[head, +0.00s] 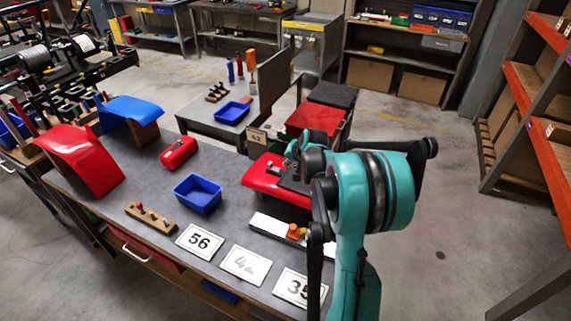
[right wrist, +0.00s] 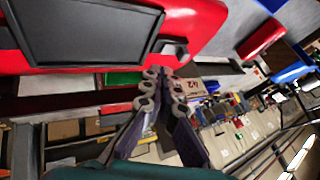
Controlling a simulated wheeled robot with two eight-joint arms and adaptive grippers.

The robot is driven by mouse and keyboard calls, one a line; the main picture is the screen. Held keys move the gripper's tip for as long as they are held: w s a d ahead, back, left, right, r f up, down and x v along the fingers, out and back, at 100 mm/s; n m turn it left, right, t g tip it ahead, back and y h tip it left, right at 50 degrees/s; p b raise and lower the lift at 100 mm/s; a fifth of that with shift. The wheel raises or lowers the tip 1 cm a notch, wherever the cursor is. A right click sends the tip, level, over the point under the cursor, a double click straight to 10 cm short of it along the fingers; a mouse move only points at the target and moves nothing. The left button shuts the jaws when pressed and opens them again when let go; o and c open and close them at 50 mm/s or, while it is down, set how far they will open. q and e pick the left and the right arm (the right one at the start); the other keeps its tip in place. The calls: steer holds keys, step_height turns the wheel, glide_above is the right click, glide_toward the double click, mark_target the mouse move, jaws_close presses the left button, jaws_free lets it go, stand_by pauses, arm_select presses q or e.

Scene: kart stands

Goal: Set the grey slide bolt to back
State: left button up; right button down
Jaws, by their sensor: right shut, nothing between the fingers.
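My right arm reaches in from the lower right in the head view, over a red kart panel (head: 262,181) on the bench. My right gripper (head: 292,165) is beside the panel's dark plate, partly hidden by my own arm. In the right wrist view the fingertips (right wrist: 163,73) are close together with nothing between them, just below the red panel (right wrist: 208,22) and its black plate (right wrist: 90,28). A small grey piece (right wrist: 172,48) at the plate's edge, near the fingertips, looks like the slide bolt. I cannot tell its position or whether the fingers touch it. My left gripper is out of view.

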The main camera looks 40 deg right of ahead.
steer(key=shift+v, duration=1.2)
steer(key=shift+s+d, duration=0.15)
